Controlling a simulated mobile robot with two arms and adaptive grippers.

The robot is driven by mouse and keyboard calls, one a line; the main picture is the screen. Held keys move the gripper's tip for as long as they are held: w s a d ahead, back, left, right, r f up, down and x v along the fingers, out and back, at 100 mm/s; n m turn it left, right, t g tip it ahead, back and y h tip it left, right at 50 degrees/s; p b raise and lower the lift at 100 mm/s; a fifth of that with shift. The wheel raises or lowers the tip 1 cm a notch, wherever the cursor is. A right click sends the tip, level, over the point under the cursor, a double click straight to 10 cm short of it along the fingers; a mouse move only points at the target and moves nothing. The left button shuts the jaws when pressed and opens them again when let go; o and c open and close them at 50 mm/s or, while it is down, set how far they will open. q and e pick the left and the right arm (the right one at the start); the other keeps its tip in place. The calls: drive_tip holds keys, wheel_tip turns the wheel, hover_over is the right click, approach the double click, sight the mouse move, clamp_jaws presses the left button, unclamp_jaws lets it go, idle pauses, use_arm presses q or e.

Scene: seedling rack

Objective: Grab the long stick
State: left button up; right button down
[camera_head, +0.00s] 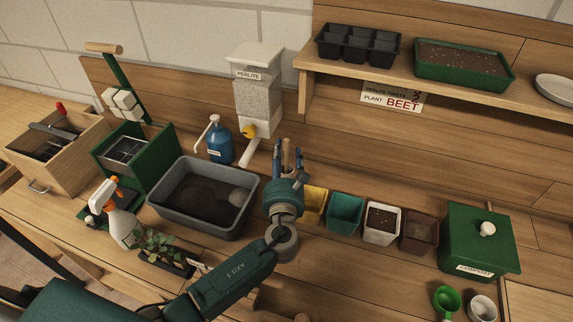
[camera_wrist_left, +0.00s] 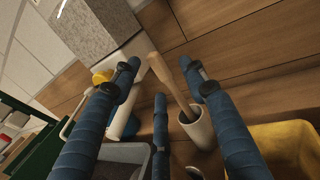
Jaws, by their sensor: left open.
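The long stick (camera_wrist_left: 172,85) is a pale wooden rod with a thicker rounded end. In the left wrist view it leans in a whitish cup (camera_wrist_left: 198,128), its upper end between my left gripper's (camera_wrist_left: 160,78) spread blue fingers. The fingers are open, and I cannot tell whether any touches the stick. In the head view my left gripper (camera_head: 287,158) points away over the bench, and the stick's top (camera_head: 286,148) shows between its fingers. The gripper hides the cup there. My right gripper is not in view.
A grey soil tub (camera_head: 168,210) stands left of the gripper. A perlite dispenser (camera_head: 257,95) and blue bottle (camera_head: 220,142) stand behind. A yellow pot (camera_head: 314,205), teal pot (camera_head: 345,212) and white pot (camera_head: 382,238) line up to the right, before a green compost box (camera_head: 478,240).

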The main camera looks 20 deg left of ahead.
sight(285, 150)
use_arm(q)
drive_tip(key=b+x, duration=0.1)
drive_tip(key=x, duration=0.3)
drive_tip(key=shift+a, duration=0.1)
drive_tip(key=shift+s+r, duration=0.1)
drive_tip(key=shift+s, duration=0.05)
drive_tip(key=c, duration=0.7)
clamp_jaws()
